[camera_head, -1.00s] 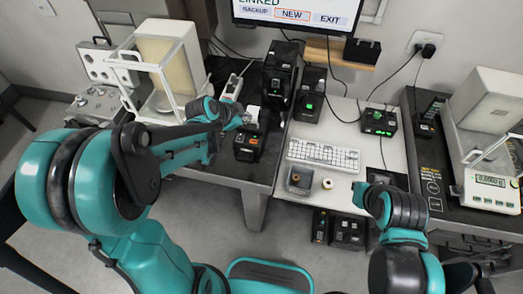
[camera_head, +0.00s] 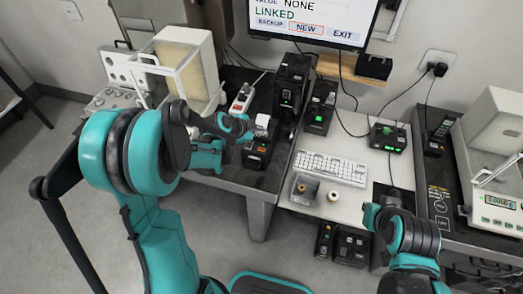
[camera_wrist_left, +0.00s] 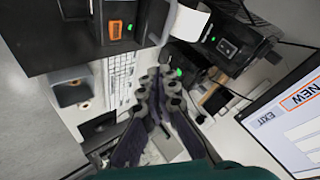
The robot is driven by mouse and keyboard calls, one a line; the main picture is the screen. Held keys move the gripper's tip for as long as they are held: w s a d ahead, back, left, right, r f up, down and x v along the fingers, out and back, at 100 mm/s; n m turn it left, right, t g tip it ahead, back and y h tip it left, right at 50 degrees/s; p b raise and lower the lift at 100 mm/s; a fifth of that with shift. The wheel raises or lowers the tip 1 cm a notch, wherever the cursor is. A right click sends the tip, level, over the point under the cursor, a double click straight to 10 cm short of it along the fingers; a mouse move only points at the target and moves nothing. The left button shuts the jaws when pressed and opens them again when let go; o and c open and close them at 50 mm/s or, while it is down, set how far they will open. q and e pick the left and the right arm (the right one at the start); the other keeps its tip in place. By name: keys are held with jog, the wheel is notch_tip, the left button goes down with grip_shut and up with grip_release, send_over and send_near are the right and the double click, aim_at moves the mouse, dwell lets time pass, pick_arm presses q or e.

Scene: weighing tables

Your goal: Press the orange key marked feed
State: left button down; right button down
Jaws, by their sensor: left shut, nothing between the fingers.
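The orange key (camera_head: 258,149) is on the front of a small black printer (camera_head: 252,161) at the front of the dark left table. It also shows in the left wrist view (camera_wrist_left: 115,30), near the top, as an orange patch with a dark mark; I cannot read its lettering. My left gripper (camera_head: 246,133) is beside and above this printer in the head view, with its tips partly hidden. In the left wrist view my left gripper (camera_wrist_left: 160,78) is shut and empty, apart from the key. My right arm is at the lower right; its fingers are not clear.
A white paper piece (camera_head: 262,122) stands at the printer's top. A taller black device (camera_head: 290,82) stands behind it. A white keyboard (camera_head: 330,168), small containers (camera_head: 304,188) and a green-lit box (camera_head: 388,137) are on the light table. A glass-sided balance (camera_head: 183,70) stands left.

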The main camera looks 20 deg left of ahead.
pick_arm(q)
jog(key=b, duration=0.5)
send_over(260, 150)
notch_tip(260, 150, down, 6)
jog(key=shift+f, duration=0.2)
jog(key=shift+f+b, duration=0.3)
jog(key=shift+f, duration=0.25)
jog(key=shift+f, duration=0.1)
dwell(0.4)
jog(key=shift+f+b, duration=0.3)
jog(key=shift+b, duration=0.15)
jog(key=shift+f+b, duration=0.4)
dwell(0.4)
jog(key=shift+r, duration=0.15)
jog(key=shift+s+r+p, duration=0.1)
jog(key=shift+r+p, duration=0.5)
jog(key=shift+r, duration=0.1)
